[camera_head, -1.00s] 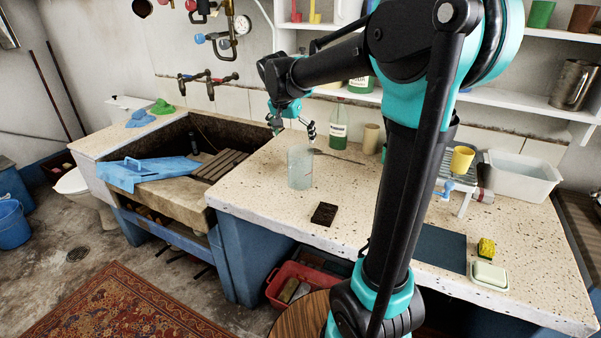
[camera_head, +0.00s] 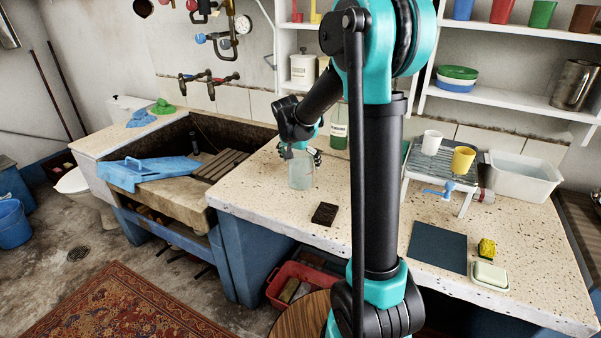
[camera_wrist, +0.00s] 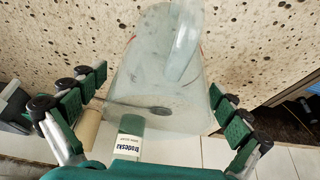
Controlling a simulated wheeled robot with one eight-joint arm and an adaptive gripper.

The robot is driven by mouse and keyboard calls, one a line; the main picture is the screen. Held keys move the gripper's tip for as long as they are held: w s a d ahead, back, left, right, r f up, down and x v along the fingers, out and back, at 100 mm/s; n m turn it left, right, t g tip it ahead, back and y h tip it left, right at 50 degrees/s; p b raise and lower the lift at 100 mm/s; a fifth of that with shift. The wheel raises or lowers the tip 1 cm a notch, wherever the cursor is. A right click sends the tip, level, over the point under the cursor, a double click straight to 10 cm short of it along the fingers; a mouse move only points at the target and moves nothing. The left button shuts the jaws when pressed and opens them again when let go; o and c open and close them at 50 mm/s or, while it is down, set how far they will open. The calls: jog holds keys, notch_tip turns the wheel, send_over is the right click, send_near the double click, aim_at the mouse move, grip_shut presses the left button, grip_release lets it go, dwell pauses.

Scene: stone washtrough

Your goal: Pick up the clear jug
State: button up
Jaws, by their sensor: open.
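The clear jug (camera_head: 300,174) stands upright on the speckled counter, right of the sink. In the wrist view, my gripper (camera_wrist: 158,84) is open, with a green-padded finger on either side of the clear jug (camera_wrist: 150,75). The jug's handle (camera_wrist: 184,42) points away from the palm, toward the top of the picture. The right finger is close to the jug's wall; I cannot tell whether it touches.
A green bottle (camera_head: 339,128) with a white label stands behind the jug. A dark sponge (camera_head: 325,214) lies in front. A small rack (camera_head: 420,160) with a white cup and a yellow cup stands to the right. The counter's front middle is mostly clear.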

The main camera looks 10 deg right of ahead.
jog(key=shift+w+d+f, duration=0.1)
jog(key=shift+w+f, duration=0.05)
jog(key=shift+f, duration=0.3)
jog(key=c, duration=1.3)
jog(key=shift+r, duration=0.1)
